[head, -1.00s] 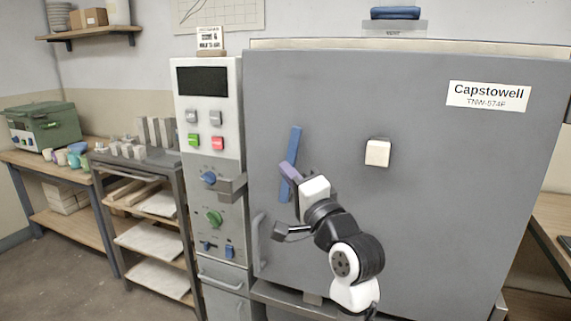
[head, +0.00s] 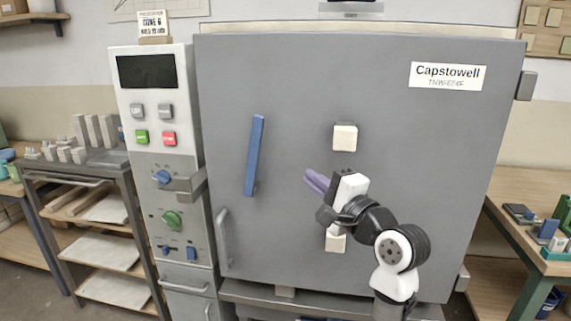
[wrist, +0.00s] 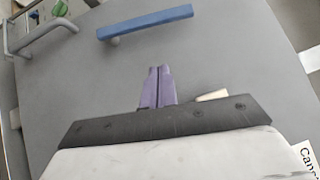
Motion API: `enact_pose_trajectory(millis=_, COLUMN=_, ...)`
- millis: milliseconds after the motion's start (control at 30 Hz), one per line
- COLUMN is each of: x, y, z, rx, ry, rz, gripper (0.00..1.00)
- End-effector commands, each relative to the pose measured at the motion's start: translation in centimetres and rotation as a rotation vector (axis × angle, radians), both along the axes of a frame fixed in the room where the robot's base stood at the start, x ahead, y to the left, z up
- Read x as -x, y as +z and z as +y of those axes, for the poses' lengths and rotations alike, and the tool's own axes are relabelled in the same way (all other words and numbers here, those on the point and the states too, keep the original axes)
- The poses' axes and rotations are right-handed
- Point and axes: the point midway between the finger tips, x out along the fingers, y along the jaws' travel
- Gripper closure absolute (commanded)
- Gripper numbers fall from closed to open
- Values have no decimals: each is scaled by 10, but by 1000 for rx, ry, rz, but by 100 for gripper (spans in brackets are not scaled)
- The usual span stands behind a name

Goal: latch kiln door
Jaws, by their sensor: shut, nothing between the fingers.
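The grey kiln door (head: 290,80) looks closed against the kiln body. A blue latch bar (head: 254,156) on its left part stands nearly upright, its top tilted slightly right. A grey bracket (head: 186,184) sticks out from the control panel, left of the bar and apart from it. My gripper (head: 312,180), with purple fingers, is shut and empty in front of the door, right of the bar and not touching it. In the wrist view the fingers (wrist: 158,72) point toward the blue bar (wrist: 145,22), with a gap between.
A grey pull handle (head: 224,238) is at the door's lower left. Two cream blocks, one upper (head: 345,138) and one lower (head: 335,243), stick out from the door, the lower partly behind my arm. The control panel (head: 155,140) and a shelf rack (head: 85,180) are left; a workbench (head: 530,215) is right.

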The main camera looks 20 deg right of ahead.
Motion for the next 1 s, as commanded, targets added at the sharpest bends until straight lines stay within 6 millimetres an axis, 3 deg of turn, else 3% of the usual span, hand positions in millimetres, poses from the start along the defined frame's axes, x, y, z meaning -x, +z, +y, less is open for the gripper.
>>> enact_pose_trajectory(millis=500, x=-97, y=15, z=19, rx=2, ry=3, rz=1, gripper=100)
enact_pose_trajectory(millis=700, x=-110, y=19, z=43, rx=1, ry=1, rz=1, gripper=100)
enact_pose_trajectory(millis=1000, x=-115, y=19, z=51, rx=2, ry=0, rz=0, gripper=100)
